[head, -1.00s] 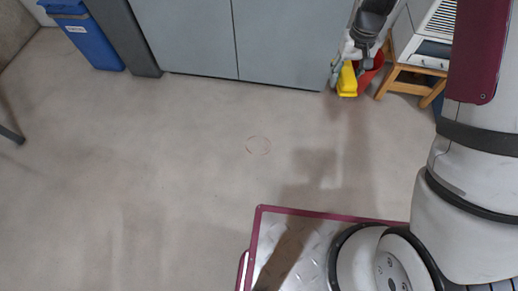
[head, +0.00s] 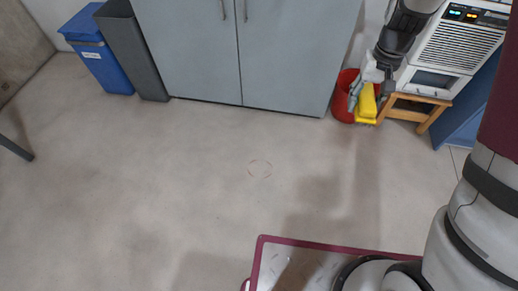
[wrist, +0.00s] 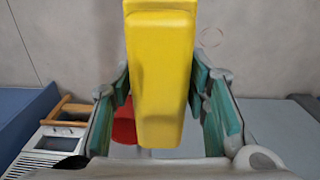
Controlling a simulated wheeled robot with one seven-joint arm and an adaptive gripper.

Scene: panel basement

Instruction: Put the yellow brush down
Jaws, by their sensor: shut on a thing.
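The yellow brush (head: 367,105) hangs from my gripper (head: 371,92) at the upper right of the head view. It appears in front of part of a red bucket, above the floor. In the wrist view the brush (wrist: 160,75) fills the middle as a long yellow block between the green-padded fingers of my gripper (wrist: 162,90). My gripper is shut on the brush. The far end of the brush runs out of the top of the wrist view.
The red bucket (head: 343,103) stands beside a wooden stool (head: 413,107) bearing a white appliance (head: 455,45). Grey cabinets (head: 205,55), a grey bin (head: 137,55) and a blue bin (head: 100,60) line the back.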

